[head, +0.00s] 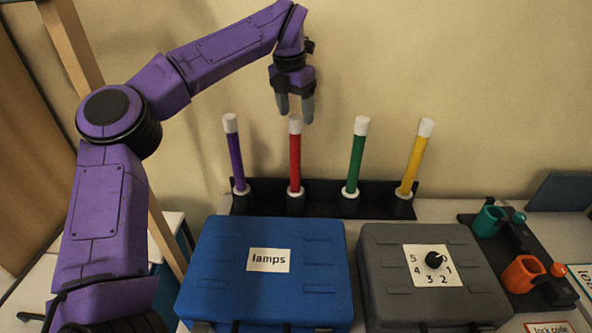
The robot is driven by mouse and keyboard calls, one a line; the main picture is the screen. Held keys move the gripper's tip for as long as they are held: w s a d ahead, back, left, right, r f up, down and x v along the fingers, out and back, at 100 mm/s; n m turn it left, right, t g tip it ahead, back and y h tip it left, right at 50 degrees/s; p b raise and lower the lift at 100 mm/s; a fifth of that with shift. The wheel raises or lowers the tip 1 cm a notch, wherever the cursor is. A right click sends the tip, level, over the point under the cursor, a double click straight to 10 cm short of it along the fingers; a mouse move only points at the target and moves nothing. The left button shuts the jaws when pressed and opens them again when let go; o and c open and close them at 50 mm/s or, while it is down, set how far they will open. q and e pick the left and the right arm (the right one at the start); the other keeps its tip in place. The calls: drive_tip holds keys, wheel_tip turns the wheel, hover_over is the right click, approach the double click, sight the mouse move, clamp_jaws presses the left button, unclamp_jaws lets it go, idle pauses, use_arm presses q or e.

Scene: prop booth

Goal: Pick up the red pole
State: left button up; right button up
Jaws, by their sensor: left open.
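The red pole (295,160) stands upright in a black rack (325,203) at the back of the table, second from the left, with a white cap on top. My left gripper (295,115) points down directly at the top of the red pole in the head view. Its grey fingers appear either side of the white cap or just in front of it; I cannot tell the depth. The jaws are open and hold nothing. My right gripper is not in view.
A purple pole (236,160), a green pole (355,160) and a yellow pole (414,160) stand in the same rack. A blue "lamps" case (210,262) and a grey case with a dial (385,295) lie in front. Orange (521,275) and teal (487,222) cups sit at right.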

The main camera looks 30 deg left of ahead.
sight(295, 131)
use_arm(q)
drive_tip(key=shift+f, duration=0.65)
drive_tip(key=f, duration=0.1)
drive_tip(key=f+p, duration=0.1)
drive_tip(key=f, duration=0.1)
drive_tip(key=w+f, duration=0.1)
drive_tip(key=f, duration=0.1)
drive_tip(key=shift+a, duration=0.4)
drive_tip(key=shift+f, duration=0.3)
clamp_jaws()
